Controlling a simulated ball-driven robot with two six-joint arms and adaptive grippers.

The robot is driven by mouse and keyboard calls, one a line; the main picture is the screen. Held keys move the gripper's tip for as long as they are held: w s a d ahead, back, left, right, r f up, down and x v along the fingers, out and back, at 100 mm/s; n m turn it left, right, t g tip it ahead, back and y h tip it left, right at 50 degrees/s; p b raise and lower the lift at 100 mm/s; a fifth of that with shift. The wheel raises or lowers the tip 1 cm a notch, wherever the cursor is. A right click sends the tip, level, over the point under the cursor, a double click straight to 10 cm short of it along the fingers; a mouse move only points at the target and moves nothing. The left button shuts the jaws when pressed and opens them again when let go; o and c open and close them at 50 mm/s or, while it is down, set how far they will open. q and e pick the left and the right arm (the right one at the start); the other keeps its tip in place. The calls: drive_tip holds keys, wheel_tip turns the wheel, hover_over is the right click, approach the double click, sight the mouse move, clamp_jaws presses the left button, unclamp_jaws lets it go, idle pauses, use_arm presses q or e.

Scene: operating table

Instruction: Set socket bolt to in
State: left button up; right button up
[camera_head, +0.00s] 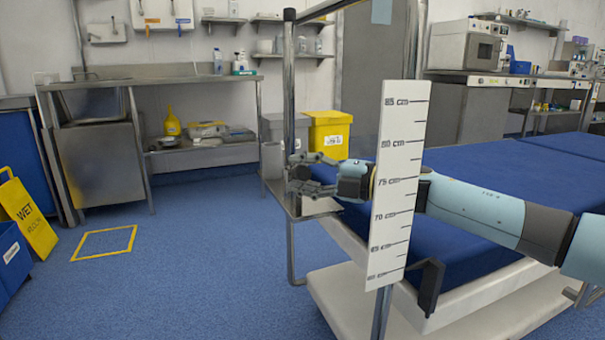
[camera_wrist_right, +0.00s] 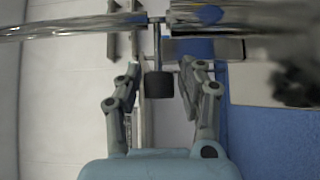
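In the right wrist view a dark square-ended knob on a thin stem, which looks like the socket bolt (camera_wrist_right: 158,86), hangs below a shiny horizontal metal bar (camera_wrist_right: 75,25). My right gripper (camera_wrist_right: 161,78) is open, with one finger on each side of the knob and a visible gap to both. In the head view my right gripper (camera_head: 302,175) points left, beside the upright metal post (camera_head: 289,90) at the bed's far left corner. I cannot make out the bolt in the head view. My left gripper is in no view.
A white height scale (camera_head: 397,180) stands in front of my right forearm. The blue operating table (camera_head: 475,255) lies below that arm. A yellow bin (camera_head: 329,135) and a grey bin (camera_head: 272,150) stand behind the gripper. The blue floor at left is largely clear.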

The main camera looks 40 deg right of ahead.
drive_tip(key=shift+o, duration=0.8)
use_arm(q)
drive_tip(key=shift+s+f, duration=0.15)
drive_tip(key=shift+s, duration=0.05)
use_arm(e)
drive_tip(key=v, duration=1.2)
